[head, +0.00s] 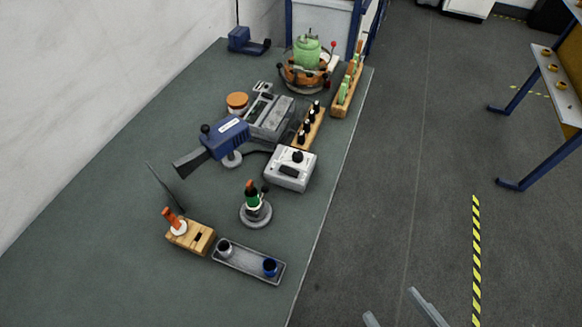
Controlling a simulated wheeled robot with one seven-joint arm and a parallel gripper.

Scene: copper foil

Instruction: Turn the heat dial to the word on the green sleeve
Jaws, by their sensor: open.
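The heat dial looks to be the black knob (298,156) on top of a pale grey control box (290,168) near the table's right edge. Its pointer setting and any words around it are too small to read. The green sleeve (252,200) seems to be the green band on a small upright tool with an orange-brown top, standing on a round grey base (256,216). No word on it can be read. My gripper (391,304) shows at the bottom edge, its two grey fingers apart and empty. It is over the floor, right of the table, away from the box.
On the green table (110,215) are a wooden block (203,242) with an orange-handled tool, a tray with two cups (245,263), a blue tool (225,138), a bottle rack (309,128) and a green pot (307,52).

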